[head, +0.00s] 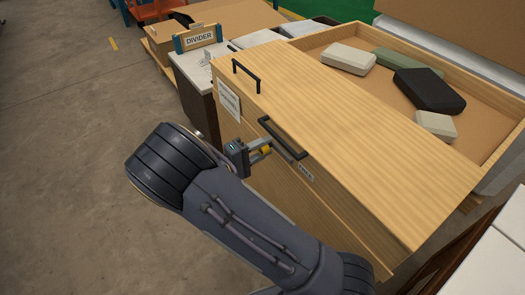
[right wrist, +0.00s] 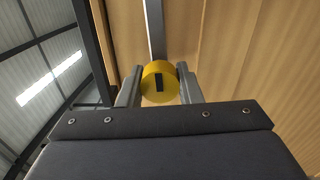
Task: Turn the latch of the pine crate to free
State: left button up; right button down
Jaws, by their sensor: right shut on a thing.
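The pine crate (head: 360,130) is a large light-wood box with its long front facing my arm. Its latch is a round yellow knob (head: 266,150) on that front face, below a black bar handle (head: 282,139). My right gripper (head: 261,147) is at the knob with its fingers closed around it. In the right wrist view the yellow latch knob (right wrist: 160,82) sits between the two grey fingers (right wrist: 160,90). A black bar on its face stands close to upright there. The fingers hide the knob's sides. My left gripper is not in view.
A second black handle (head: 246,75) stands near the crate's far left corner. Several wrapped packs, including a black one (head: 428,91), lie in the open part behind. A "DIVIDER" sign (head: 199,38) stands beyond. The floor (head: 70,150) at left is clear.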

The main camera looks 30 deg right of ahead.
jog(key=shift+m, duration=0.4)
jog(key=c, duration=1)
grip_release()
jog(key=a, duration=0.5)
jog(key=a+p, duration=0.1)
jog(key=a, duration=0.2)
jog(key=shift+s, duration=0.3)
jog(key=shift+d, duration=0.1)
